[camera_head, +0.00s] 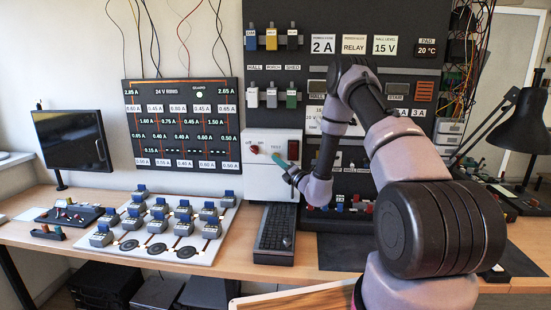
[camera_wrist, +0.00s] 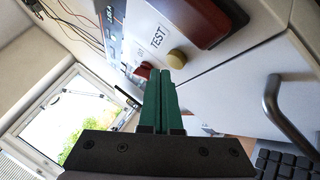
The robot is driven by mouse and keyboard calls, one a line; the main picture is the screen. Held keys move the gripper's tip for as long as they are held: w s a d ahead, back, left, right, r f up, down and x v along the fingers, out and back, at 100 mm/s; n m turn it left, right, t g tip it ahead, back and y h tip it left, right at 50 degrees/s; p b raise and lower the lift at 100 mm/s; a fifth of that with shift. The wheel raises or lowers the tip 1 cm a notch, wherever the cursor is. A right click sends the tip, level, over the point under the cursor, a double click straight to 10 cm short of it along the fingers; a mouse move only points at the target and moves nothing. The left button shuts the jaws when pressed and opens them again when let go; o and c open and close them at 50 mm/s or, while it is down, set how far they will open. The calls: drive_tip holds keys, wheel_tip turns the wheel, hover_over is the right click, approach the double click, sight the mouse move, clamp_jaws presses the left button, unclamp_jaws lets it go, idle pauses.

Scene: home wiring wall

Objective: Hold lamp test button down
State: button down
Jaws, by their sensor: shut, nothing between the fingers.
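A white box (camera_head: 262,172) on the wall panel carries a TEST label (camera_wrist: 159,37). Beside the label is a small round brass-coloured button (camera_wrist: 176,59). My gripper (camera_wrist: 168,74) has green fingers pressed together and empty. In the wrist view the fingertips are just beside the button's lower edge; I cannot tell whether they touch it. In the head view my gripper (camera_head: 281,161) is in front of the white box's face, and the button is not clear there.
A large dark red part (camera_wrist: 196,20) stands out from the box next to the button. A metal handle (camera_wrist: 288,116) is on the box's right in the wrist view. A keyboard (camera_head: 274,228) lies below the box. A tray of blue-topped parts (camera_head: 128,246) covers the bench's left.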

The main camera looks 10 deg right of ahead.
drive_tip(key=shift+w, duration=0.1)
drive_tip(key=shift+w+d, duration=0.1)
drive_tip(key=shift+w, duration=0.2)
drive_tip(key=shift+w+d, duration=0.2)
drive_tip(key=shift+w, duration=0.25)
idle(1.6)
drive_tip(key=shift+s, duration=0.15)
idle(1.6)
drive_tip(key=shift+s+a, duration=0.3)
drive_tip(key=shift+s, duration=0.4)
drive_tip(key=shift+s, duration=0.1)
drive_tip(key=s, duration=0.1)
drive_tip(key=s+a, duration=0.1)
drive_tip(key=s, duration=0.2)
drive_tip(key=shift+s+a, duration=0.3)
idle(0.9)
